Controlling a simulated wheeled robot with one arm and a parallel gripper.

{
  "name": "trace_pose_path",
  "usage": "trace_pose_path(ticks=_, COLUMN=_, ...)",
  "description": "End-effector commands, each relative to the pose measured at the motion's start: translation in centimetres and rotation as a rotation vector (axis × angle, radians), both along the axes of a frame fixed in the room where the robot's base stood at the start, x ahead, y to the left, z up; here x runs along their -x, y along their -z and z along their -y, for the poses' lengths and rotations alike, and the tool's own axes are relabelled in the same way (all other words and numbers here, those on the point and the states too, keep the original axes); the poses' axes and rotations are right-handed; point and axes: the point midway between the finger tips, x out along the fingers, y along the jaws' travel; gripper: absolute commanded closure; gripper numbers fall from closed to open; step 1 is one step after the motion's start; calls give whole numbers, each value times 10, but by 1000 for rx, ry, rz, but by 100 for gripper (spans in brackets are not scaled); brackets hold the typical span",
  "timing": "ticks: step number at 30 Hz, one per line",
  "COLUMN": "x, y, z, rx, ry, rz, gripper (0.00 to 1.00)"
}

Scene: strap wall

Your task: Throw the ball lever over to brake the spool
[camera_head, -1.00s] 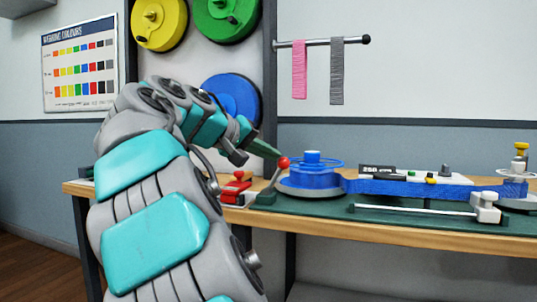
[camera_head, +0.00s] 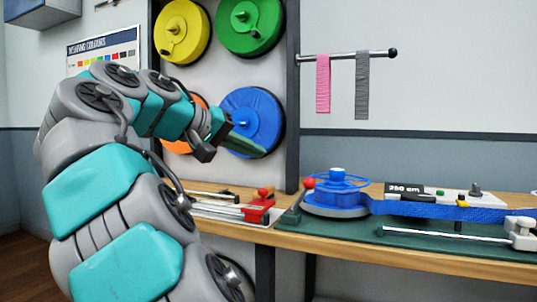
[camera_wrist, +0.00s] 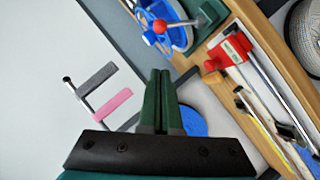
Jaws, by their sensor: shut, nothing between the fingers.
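The ball lever has a red ball (camera_head: 309,183) on a thin stem that rises from the green board. The stem leans right, toward the blue spool (camera_head: 337,183), and the ball is at the spool's left edge. The ball also shows in the wrist view (camera_wrist: 160,26), in front of the spool's rim; I cannot tell if they touch. A blue strap (camera_head: 430,210) runs right from the spool. My gripper (camera_head: 264,153) is shut and empty, above and left of the ball, in front of the blue wall reel. Its green fingers (camera_wrist: 165,76) are together, apart from the ball.
A red clamp-like tool (camera_head: 260,205) lies left of the lever on the wooden bench (camera_head: 350,249). A metal rod (camera_head: 440,233) runs along the green board's front. Large reels (camera_head: 250,110) hang behind my gripper. Pink and grey straps (camera_head: 323,84) hang from a rail.

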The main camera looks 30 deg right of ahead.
Motion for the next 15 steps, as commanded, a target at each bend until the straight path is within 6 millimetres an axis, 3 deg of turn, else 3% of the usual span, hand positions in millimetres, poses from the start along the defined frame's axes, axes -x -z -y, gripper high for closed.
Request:
trace_pose_path(ticks=6, x=3, y=-5, z=-12, rx=-2, ry=1, rz=1, gripper=100)
trace_pose_path(ticks=15, x=3, y=-5, z=-13, rx=-1, ry=1, rz=1, gripper=100)
